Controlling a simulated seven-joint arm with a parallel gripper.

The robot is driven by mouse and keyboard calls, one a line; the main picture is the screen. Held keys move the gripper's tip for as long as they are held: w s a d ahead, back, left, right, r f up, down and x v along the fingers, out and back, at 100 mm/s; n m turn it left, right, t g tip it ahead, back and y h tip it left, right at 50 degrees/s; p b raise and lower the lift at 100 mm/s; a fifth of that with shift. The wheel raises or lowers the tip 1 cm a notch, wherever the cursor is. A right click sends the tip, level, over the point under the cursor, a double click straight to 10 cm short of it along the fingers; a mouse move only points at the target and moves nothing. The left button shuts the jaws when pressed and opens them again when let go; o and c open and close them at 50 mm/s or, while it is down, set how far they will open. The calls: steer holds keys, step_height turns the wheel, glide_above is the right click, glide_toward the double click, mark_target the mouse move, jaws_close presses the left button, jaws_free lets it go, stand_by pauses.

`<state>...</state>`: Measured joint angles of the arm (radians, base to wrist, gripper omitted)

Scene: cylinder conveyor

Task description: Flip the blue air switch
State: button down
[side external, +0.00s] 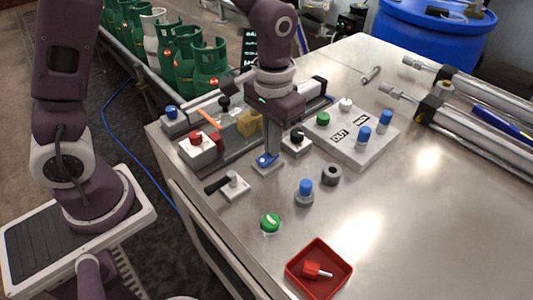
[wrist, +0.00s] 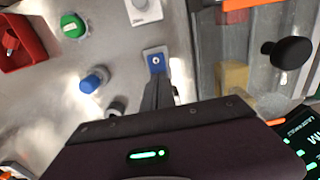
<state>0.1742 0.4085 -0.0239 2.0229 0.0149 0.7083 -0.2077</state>
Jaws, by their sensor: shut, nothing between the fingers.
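The blue air switch (side external: 264,160) sits on a small light plate on the metal table, directly below my gripper (side external: 270,153). It also shows in the wrist view (wrist: 156,62), just beyond the fingertips. My gripper points down with its fingers shut and empty, the tips at or very close to the switch. Whether they touch it I cannot tell. The fingers hide part of the switch in the side view.
Around it are a black-handled lever (side external: 233,185), a black knob (side external: 296,141), a blue-topped cylinder (side external: 305,188), a dark ring (side external: 331,174), a green button (side external: 270,222) and a red tray (side external: 296,276). A grey panel (side external: 375,148) stands right.

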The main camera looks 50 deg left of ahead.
steer(key=shift+f, duration=0.15)
steer(key=shift+r, duration=3.55)
